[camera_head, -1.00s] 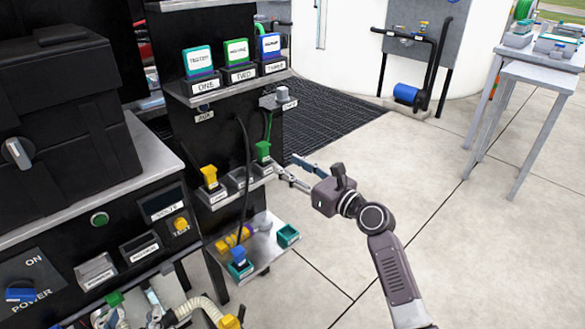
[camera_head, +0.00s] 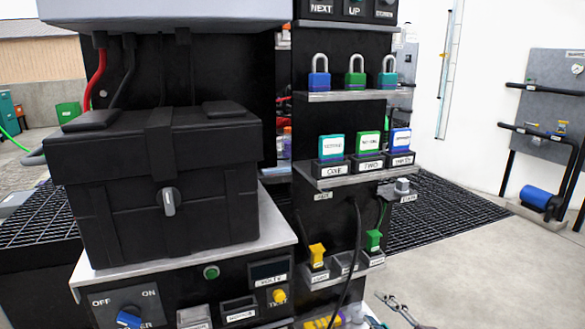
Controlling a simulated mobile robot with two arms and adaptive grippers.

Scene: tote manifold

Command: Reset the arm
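My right gripper (camera_head: 390,297) shows small at the bottom edge, right of the low shelf with the yellow and green plugs. Its thin fingers look spread apart, with nothing seen between them. The rest of my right arm is cut off by the frame's bottom. My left gripper and arm are not in view.
A black case (camera_head: 95,190) sits on a panel with a blue power knob (camera_head: 128,319) at left. The rack beside it holds padlocks (camera_head: 355,75), labelled blocks (camera_head: 368,142), a yellow plug (camera_head: 317,254) and a green plug (camera_head: 374,240). Bare floor (camera_head: 470,265) lies right.

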